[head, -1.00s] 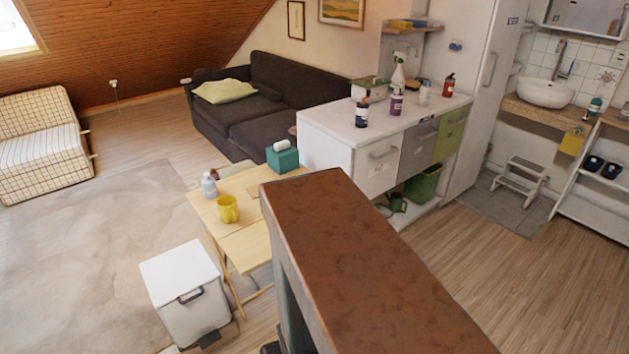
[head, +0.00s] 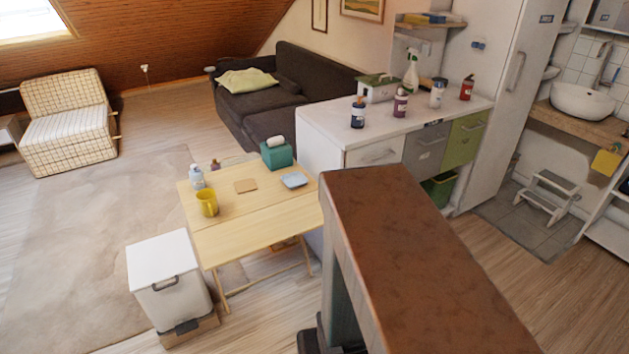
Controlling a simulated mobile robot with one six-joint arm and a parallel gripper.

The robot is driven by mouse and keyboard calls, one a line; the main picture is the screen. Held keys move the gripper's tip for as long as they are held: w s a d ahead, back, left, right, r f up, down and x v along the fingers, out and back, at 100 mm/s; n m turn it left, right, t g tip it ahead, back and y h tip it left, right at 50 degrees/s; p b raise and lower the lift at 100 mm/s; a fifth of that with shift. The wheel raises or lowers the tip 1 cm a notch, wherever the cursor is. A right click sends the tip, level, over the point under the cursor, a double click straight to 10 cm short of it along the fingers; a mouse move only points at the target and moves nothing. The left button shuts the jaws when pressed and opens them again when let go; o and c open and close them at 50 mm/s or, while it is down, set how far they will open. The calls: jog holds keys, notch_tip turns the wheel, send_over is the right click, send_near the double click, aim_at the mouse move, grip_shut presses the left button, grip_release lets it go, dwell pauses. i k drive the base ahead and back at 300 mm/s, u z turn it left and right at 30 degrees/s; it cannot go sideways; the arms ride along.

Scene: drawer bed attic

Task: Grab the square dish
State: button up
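A small blue-grey square dish (head: 294,180) lies on the right part of the light wooden folding table (head: 250,240). It stands apart from a flat tan square (head: 245,186) to its left and in front of a teal tissue box (head: 278,156). My gripper is not in view, so I cannot see whether it is open or shut.
A yellow mug (head: 207,203) and a pale bottle (head: 197,177) stand at the table's left. A white bin (head: 163,265) is at its front left. A brown-topped ledge (head: 420,250) blocks the foreground right of the table. A white counter (head: 400,137) with bottles stands behind.

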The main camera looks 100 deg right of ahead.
aim_at(295, 180)
jog(key=u, duration=0.1)
jog(key=k, duration=1.1)
jog(key=z, duration=0.85)
jog(key=i, duration=1.25)
jog(key=z, duration=0.05)
